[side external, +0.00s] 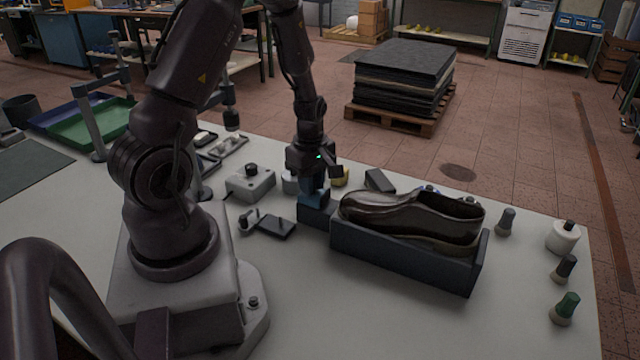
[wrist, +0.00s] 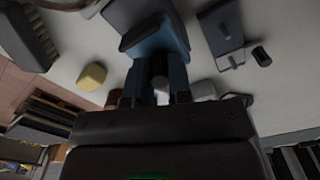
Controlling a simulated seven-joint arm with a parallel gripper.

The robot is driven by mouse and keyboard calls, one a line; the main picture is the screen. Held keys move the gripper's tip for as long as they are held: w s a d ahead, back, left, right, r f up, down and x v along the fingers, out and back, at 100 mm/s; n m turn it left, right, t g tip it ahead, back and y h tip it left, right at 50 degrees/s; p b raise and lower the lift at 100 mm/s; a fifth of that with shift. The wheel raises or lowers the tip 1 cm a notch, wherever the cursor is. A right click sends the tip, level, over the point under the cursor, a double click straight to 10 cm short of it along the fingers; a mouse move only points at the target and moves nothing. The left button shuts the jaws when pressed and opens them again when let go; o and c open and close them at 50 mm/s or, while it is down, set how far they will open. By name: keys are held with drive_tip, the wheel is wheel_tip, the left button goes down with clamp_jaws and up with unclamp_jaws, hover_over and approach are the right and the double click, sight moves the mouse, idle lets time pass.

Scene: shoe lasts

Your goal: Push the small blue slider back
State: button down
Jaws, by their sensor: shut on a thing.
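The small blue slider (side external: 315,198) sits at the left end of a long dark blue holder (side external: 400,255), at the side nearer my base. A dark shoe (side external: 410,215) on a last lies in this holder, toe pointing left. My gripper (side external: 313,188) points down over the slider and is shut on it. In the wrist view the slider (wrist: 155,38) shows at the fingertips, which largely hide its sides. The exact grip contact is hard to see in the dark picture.
A grey box with a black knob (side external: 251,182) stands left of my gripper. A dark flat block (side external: 277,228) lies in front of it. A yellow piece (wrist: 92,77) shows in the wrist view. Several knobbed pieces, one green (side external: 566,308), stand at the right. The front middle of the table is clear.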

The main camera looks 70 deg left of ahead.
drive_tip(key=c, duration=1.3)
unclamp_jaws()
drive_tip(key=shift+s+a, duration=0.25)
drive_tip(key=shift+w, duration=0.1)
drive_tip(key=shift+r, duration=0.3)
wheel_tip(320, 180, up, 12)
drive_tip(key=shift+r, duration=0.2)
drive_tip(key=s+d+r+m+t, duration=0.2)
drive_tip(key=d+r+m, duration=0.2)
drive_tip(key=d+m, duration=0.3)
drive_tip(key=s+d+r+m+t, duration=0.1)
drive_tip(key=s+d+r+m, duration=0.1)
drive_tip(key=d+r+m, duration=0.3)
drive_tip(key=s+d+r+m+t, duration=0.2)
drive_tip(key=d+r+m, duration=0.3)
drive_tip(key=d+m, duration=0.3)
drive_tip(key=shift+d+r+m+t, duration=0.1)
drive_tip(key=shift+d+m+t, duration=0.2)
drive_tip(key=shift+m, duration=0.9)
